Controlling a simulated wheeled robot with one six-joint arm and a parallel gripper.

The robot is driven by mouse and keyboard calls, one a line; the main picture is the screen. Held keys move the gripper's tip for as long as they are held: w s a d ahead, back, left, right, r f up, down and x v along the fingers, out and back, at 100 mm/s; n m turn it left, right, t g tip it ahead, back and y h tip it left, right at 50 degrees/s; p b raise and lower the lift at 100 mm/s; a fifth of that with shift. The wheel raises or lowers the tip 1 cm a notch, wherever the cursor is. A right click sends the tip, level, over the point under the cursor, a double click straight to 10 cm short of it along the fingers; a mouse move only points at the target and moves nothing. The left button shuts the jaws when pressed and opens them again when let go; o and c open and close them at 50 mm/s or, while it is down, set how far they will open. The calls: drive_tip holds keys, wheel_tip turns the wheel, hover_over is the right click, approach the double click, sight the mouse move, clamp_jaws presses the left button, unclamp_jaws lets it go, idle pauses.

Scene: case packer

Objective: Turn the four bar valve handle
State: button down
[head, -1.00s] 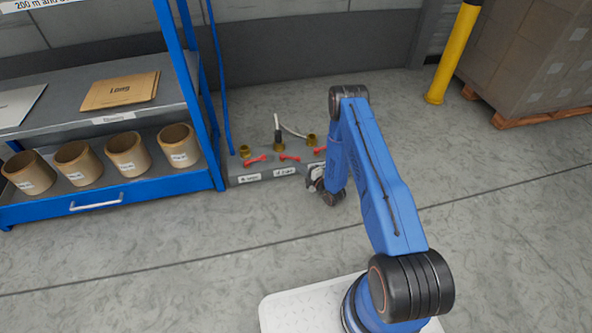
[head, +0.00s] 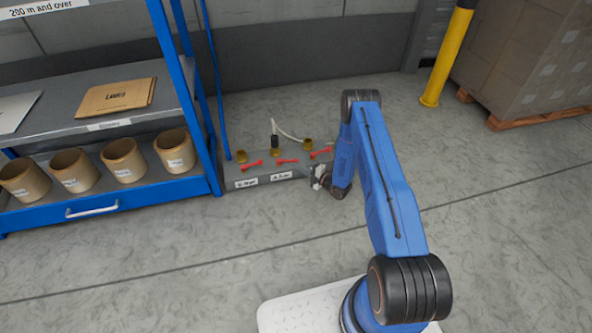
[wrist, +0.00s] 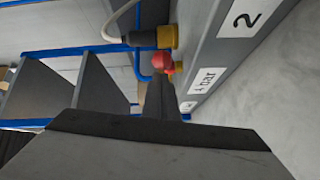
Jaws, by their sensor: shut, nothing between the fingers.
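A low grey manifold block (head: 262,181) on the floor carries three valves with red handles and brass fittings. The middle red handle (head: 287,161) is above the label reading 4 bar, which also shows in the wrist view (wrist: 207,82). The left handle (head: 252,165) and right handle (head: 321,153) flank it. My gripper (head: 317,178) is at the block's right front end, low beside it. In the wrist view its fingers (wrist: 163,92) are shut and empty, pointing along the block toward a red handle end (wrist: 163,63). I cannot tell whether they touch it.
A white hose (head: 288,131) runs from a black connector (head: 274,140) at the middle fitting. A blue shelf rack (head: 150,193) with cardboard tubes stands left of the block. A yellow post (head: 446,55) and boxes on a pallet (head: 535,117) are at right. The floor in front is clear.

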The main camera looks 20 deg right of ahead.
drive_tip(key=shift+w+d+n+g+y, duration=0.5)
drive_tip(key=shift+w+n+g+y, duration=0.15)
drive_tip(key=shift+w+g, duration=0.1)
drive_tip(key=shift+w+d+n+g+y, duration=0.6)
drive_tip(key=shift+w+g+y, duration=0.1)
drive_tip(key=shift+w+g, duration=0.1)
drive_tip(key=shift+w+d+n+g+y, duration=0.45)
drive_tip(key=shift+w+n+g+y, duration=0.2)
drive_tip(key=shift+w+g, duration=0.1)
drive_tip(key=shift+w+r, duration=0.1)
drive_tip(key=shift+w, duration=0.1)
